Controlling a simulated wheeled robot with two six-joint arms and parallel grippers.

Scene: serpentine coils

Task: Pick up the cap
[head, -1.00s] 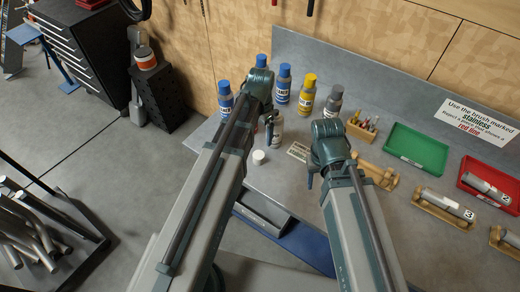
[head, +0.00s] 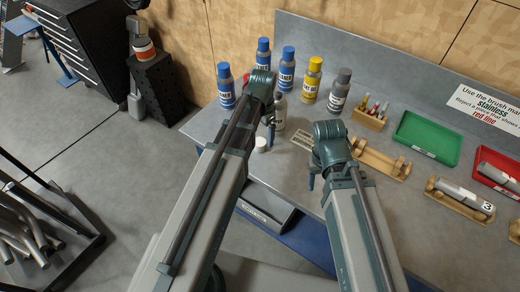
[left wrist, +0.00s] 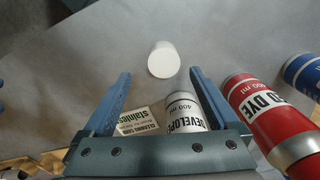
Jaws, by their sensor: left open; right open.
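The cap (head: 260,145) is a small white cylinder on the grey workbench (head: 232,128), close to its front edge. It shows in the left wrist view (left wrist: 163,60) just beyond the fingertips, roughly centred between them. My left gripper (head: 268,122) is open and empty above the bench near the cap; its two blue fingers (left wrist: 160,74) point toward the cap without touching it. A white developer bottle (head: 280,112) stands next to my left gripper and shows below the fingers (left wrist: 184,110). My right gripper (head: 311,180) is open, over the bench front, partly hidden by its own arm.
A red dye bottle (left wrist: 262,105) stands close to the right of the left fingers. Several blue-capped bottles (head: 286,66), a yellow bottle (head: 312,80) and a grey one (head: 339,92) stand behind. A label card (head: 301,139) lies nearby. Wooden cradles and green tray (head: 428,135) lie right.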

